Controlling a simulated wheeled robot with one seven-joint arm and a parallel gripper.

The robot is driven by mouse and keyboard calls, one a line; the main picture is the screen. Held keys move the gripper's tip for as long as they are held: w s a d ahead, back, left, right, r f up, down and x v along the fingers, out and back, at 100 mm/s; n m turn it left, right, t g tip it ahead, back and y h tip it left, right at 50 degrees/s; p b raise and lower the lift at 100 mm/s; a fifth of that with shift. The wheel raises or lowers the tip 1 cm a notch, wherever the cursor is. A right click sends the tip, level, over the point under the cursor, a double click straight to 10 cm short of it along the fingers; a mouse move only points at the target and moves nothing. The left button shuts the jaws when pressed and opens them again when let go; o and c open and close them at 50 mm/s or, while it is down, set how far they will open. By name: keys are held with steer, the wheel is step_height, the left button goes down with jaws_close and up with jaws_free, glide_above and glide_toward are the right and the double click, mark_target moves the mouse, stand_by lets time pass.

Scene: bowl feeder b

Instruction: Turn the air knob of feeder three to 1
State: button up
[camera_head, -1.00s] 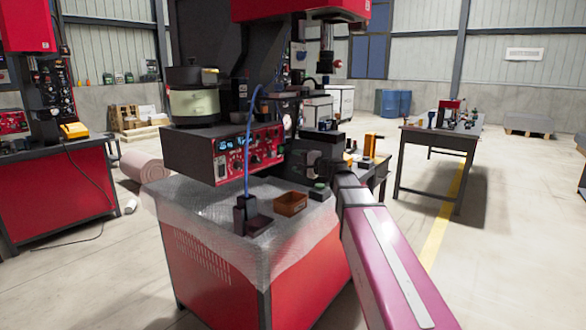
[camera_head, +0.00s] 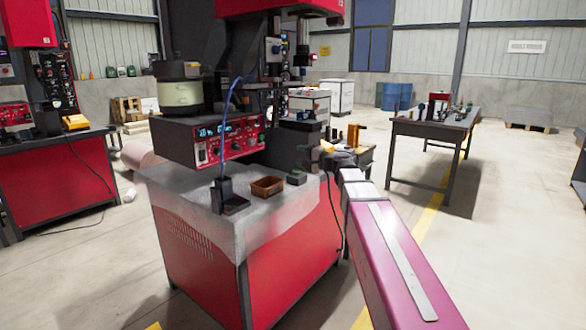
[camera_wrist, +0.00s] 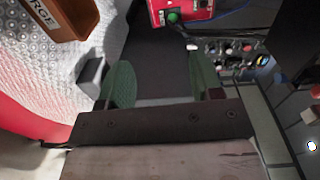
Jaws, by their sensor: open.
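The feeder's dark control box (camera_head: 180,140) has a red front panel (camera_head: 232,138) with a lit blue display and several small knobs. A bowl feeder (camera_head: 180,92) stands on top of it. I cannot read the knob labels or tell which feeder or knob is the named one. My gripper is dark and small at the arm's far end in the head view, right of the panel. In the wrist view my gripper (camera_wrist: 161,78) is open, its two green-padded fingers apart with nothing held between them. A red box with a green button (camera_wrist: 174,17) shows beyond the fingers.
A brown bin (camera_head: 267,186) and a black holder with a blue cable (camera_head: 227,196) stand on the wrapped bench top (camera_head: 185,185). The bin also shows in the wrist view (camera_wrist: 78,18). A side table (camera_head: 432,128) stands at the right, with open floor in front.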

steer(key=s+f+n+g+h, duration=0.1)
steer(key=s+f+g, duration=0.15)
steer(key=f, duration=0.45)
steer(key=s+f+n+g+h, duration=0.1)
steer(key=s+f+h, duration=0.15)
steer(key=f, duration=0.45)
steer(key=s+d+f+n+g+h, duration=0.2)
steer(key=s+d+f+h, duration=0.3)
steer(key=s+f, duration=0.6)
steer(key=s+d+f+n+g+h, duration=0.3)
steer(key=s+d+f+g+h, duration=0.2)
steer(key=s+d+f, duration=0.5)
step_height(320, 180, down, 5)
steer(key=shift+s+r, duration=0.15)
steer(key=shift+s, duration=0.2)
steer(key=shift+w, duration=0.1)
